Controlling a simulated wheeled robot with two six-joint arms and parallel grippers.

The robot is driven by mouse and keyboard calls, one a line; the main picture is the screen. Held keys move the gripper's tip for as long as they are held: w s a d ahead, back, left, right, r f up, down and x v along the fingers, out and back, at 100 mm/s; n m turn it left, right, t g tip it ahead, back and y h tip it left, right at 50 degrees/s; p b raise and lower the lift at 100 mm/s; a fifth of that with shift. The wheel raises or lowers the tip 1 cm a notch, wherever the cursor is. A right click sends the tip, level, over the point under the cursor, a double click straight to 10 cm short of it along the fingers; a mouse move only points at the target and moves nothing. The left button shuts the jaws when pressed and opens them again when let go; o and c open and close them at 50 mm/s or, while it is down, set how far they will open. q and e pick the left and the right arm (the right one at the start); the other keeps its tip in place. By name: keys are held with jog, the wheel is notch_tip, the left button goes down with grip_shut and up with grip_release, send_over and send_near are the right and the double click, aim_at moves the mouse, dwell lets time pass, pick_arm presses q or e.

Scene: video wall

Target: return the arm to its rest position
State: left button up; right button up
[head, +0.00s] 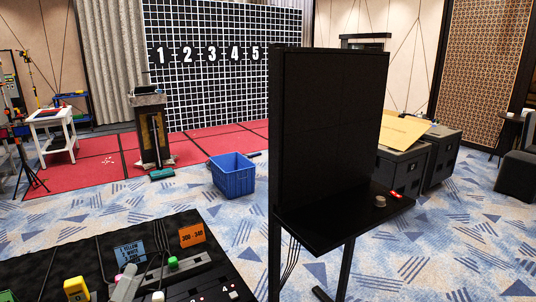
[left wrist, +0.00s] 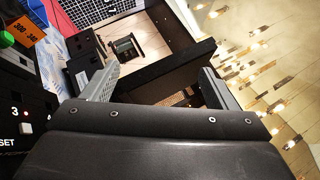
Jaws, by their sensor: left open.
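My left gripper (left wrist: 160,68) shows in the left wrist view with its two grey fingers wide apart. Nothing is held between them. It is beside a black control desk, whose dark panel (left wrist: 25,115) with a 3, a small red light and SET lies at the left of that view. In the head view grey pieces stand over the desk at the bottom left; I cannot tell which belong to the gripper. My right gripper is in neither view.
The desk bears an orange card (head: 192,235), a blue card (head: 130,252), a yellow block (head: 76,289) and a green button (head: 173,262). A tall black screen (head: 330,130) with a shelf stands right of it. A blue crate (head: 232,178) is on the carpet behind.

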pick_arm(q)
jog(key=s+a+f+n+g+y, duration=0.85)
jog(key=f+n+y, duration=0.2)
jog(key=n, duration=0.65)
jog(key=s+d+f+n+g+h, duration=0.35)
jog(key=s+f+g, duration=0.2)
jog(key=s, duration=0.35)
jog(key=s+d+f+n+g+h, duration=0.2)
jog(key=s+d+f+n+g, duration=0.15)
jog(key=s+f, duration=0.45)
notch_tip(320, 180, down, 24)
jog(key=s+a+g, duration=0.2)
jog(key=s+a, duration=0.1)
jog(key=s+d+f+g+h, duration=0.1)
jog(key=s+d+f, duration=0.1)
jog(key=s+f, duration=1.2)
jog(key=shift+f, duration=0.5)
